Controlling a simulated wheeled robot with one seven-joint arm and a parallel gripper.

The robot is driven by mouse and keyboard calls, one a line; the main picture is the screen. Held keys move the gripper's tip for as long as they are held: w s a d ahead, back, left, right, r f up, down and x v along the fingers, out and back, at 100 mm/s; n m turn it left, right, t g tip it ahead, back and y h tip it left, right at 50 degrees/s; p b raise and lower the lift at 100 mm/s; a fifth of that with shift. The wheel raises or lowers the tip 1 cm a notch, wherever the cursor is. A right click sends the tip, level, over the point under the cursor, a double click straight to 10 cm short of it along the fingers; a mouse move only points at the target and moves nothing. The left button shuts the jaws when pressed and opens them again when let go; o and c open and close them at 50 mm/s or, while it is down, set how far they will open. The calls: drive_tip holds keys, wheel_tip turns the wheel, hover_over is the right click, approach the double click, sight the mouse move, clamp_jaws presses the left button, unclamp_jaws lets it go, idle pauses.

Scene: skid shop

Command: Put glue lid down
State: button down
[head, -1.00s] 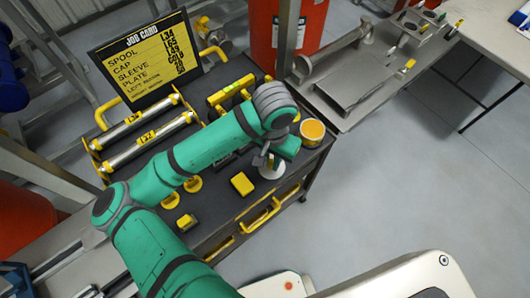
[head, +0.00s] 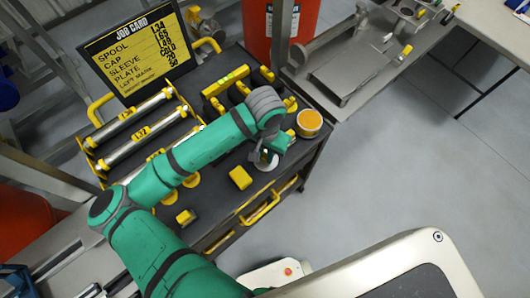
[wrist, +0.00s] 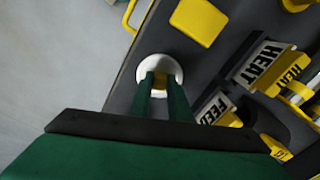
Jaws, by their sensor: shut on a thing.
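The glue lid is a white disc (head: 264,165) with a yellow knob, over the right front part of the black cart top. In the wrist view the lid (wrist: 158,62) shows as a white ring around the knob. My gripper (wrist: 161,82) is shut on the knob, with green fingers on either side of it. In the head view my gripper (head: 268,155) is partly hidden by its own wrist. The lid looks close to the cart top; I cannot tell if it touches. An open round pot (head: 309,123) with an orange top stands to the right, apart from the lid.
A yellow block (head: 240,177) sits just left of the lid. Silver rollers (head: 143,135), yellow-handled tools (head: 226,82) and a job card board (head: 140,50) fill the back and left. The cart's yellow front handle (head: 262,210) is near. Some black top around the lid is bare.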

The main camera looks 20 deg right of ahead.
sight(265, 157)
drive_tip(key=c, duration=1.6)
unclamp_jaws()
drive_tip(key=shift+f, duration=0.1)
drive_tip(key=shift+c, duration=0.2)
wheel_tip(265, 157, up, 12)
drive_tip(key=shift+r, duration=0.2)
